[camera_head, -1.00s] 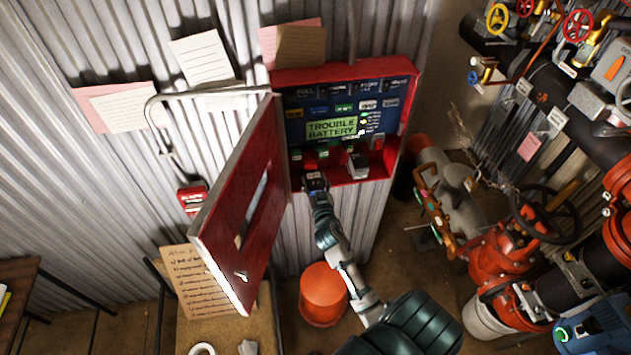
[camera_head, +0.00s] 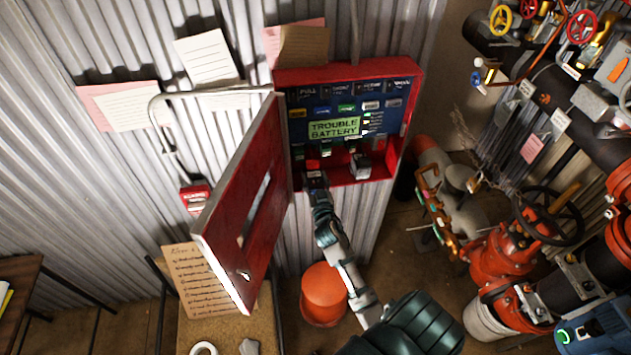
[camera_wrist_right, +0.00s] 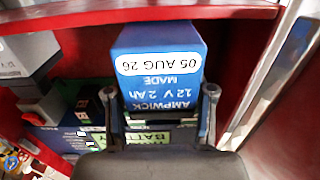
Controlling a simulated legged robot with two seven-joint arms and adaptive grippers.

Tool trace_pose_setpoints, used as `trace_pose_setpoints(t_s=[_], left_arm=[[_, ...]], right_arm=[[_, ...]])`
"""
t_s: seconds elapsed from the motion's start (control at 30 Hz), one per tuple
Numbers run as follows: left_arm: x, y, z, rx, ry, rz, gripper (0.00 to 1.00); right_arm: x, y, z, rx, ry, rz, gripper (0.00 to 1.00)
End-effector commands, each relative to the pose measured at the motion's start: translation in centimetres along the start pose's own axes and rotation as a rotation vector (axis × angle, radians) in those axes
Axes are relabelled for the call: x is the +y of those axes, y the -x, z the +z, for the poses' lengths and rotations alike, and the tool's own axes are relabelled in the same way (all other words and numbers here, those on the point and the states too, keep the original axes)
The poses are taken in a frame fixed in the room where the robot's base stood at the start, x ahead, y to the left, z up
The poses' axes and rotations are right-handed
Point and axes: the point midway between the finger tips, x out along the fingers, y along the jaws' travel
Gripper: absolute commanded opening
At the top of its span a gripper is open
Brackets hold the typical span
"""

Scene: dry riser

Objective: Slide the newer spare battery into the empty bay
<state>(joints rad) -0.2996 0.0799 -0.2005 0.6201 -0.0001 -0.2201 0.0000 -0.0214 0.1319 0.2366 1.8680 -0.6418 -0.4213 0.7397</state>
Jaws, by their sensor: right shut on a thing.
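The red panel cabinet (camera_head: 413,80) stands open on the corrugated wall, and its display reads "TROUBLE BATTERY". My right gripper (camera_head: 316,187) is at the lower left of the cabinet opening. It is shut on a blue battery (camera_wrist_right: 158,45), which in the right wrist view sits between the fingers (camera_wrist_right: 160,100) with its label upside down: "AMPWICK 12 V 2 Ah MADE 05 AUG 26". A grey battery (camera_head: 360,165) stands at the cabinet's lower right; it also shows at the left of the right wrist view (camera_wrist_right: 28,55). The bay behind the blue battery is mostly hidden. My left gripper is out of view.
The cabinet's red door (camera_head: 245,205) hangs open just left of my right arm. An orange bucket (camera_head: 323,293) stands on the floor below. Red and black pipework with valves (camera_head: 500,250) fills the right side. A small table (camera_head: 235,325) stands below the door.

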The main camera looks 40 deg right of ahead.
Motion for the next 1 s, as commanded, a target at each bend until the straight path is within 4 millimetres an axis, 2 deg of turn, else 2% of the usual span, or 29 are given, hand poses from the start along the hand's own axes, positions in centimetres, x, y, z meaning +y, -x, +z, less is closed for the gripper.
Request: trace_pose_setpoints(t_s=[1.0], left_arm=[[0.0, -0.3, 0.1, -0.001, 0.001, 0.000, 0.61]], right_arm=[[0.1, -2.4, -0.3, 0.006, 0.000, -0.001, 0.00]])
